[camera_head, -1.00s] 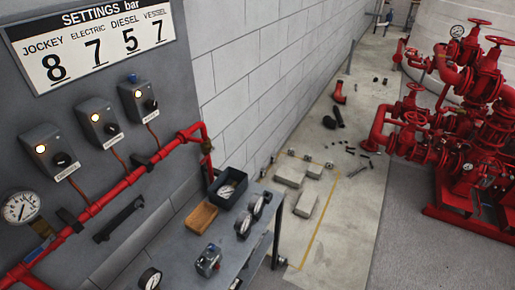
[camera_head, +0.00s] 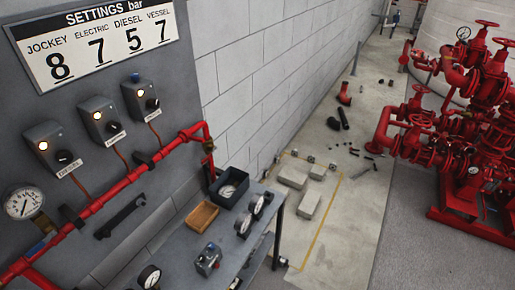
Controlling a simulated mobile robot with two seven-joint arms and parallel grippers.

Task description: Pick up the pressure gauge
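Several round pressure gauges with white dials are in the head view. One gauge (camera_head: 149,276) lies at the near left end of the grey bench. Two more, a gauge (camera_head: 243,223) and a gauge (camera_head: 257,204), stand side by side near the bench's right edge. Another gauge (camera_head: 228,191) lies inside a dark open box (camera_head: 243,201). A larger gauge (camera_head: 22,203) is mounted by the red pipe at the left. I cannot tell which gauge the task means. Neither of my grippers shows.
The grey bench (camera_head: 235,258) also holds a wooden tray (camera_head: 202,216) and a small grey switch box (camera_head: 208,259). A red pipe (camera_head: 112,192) runs along the panel. Grey blocks (camera_head: 292,178) lie on the floor behind. Red pumps (camera_head: 460,130) stand at the right; the grey floor before them is clear.

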